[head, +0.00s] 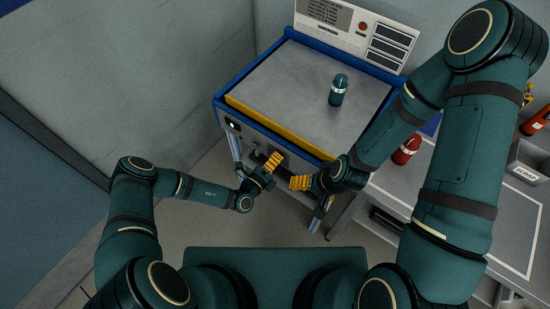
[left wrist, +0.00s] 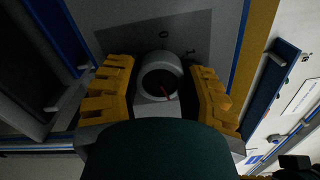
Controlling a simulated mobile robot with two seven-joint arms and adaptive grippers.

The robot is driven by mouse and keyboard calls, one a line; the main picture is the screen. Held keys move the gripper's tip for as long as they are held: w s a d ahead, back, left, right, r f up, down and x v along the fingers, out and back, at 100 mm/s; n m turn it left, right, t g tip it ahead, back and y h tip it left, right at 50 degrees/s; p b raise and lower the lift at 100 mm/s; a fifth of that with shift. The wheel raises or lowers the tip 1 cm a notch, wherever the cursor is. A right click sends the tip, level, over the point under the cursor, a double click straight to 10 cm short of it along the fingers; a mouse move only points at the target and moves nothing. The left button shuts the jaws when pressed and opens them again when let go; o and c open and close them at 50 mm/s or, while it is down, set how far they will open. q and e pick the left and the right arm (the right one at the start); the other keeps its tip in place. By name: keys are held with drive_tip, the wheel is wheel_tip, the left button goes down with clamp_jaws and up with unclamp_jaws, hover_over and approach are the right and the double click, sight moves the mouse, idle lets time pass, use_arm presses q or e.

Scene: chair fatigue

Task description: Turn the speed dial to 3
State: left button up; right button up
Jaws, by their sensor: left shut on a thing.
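The speed dial (left wrist: 161,75) is a pale round knob with a dark face and a short red mark, in the middle of the left wrist view. The numerals 0 and 1 show on the dark plate (left wrist: 135,38) above and to its right; other numerals are hidden or too dark to read. My left gripper (head: 269,170) is at the front of the blue-framed bench, low down. Its yellow fingers (left wrist: 160,95) stand on both sides of the dial and are shut on it. My right gripper (head: 300,183) is just to the right, with nothing visible in its fingers.
The bench (head: 300,75) has a grey top with a dark green bottle (head: 339,90) on it and a white control panel (head: 355,32) behind. A side table (head: 480,205) at the right holds a red bottle (head: 406,149). Bare floor lies left of the bench.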

idle(0.4)
use_arm(q)
drive_tip(key=o, duration=1.2)
drive_tip(key=v, duration=1.2)
drive_tip(key=shift+d, duration=0.1)
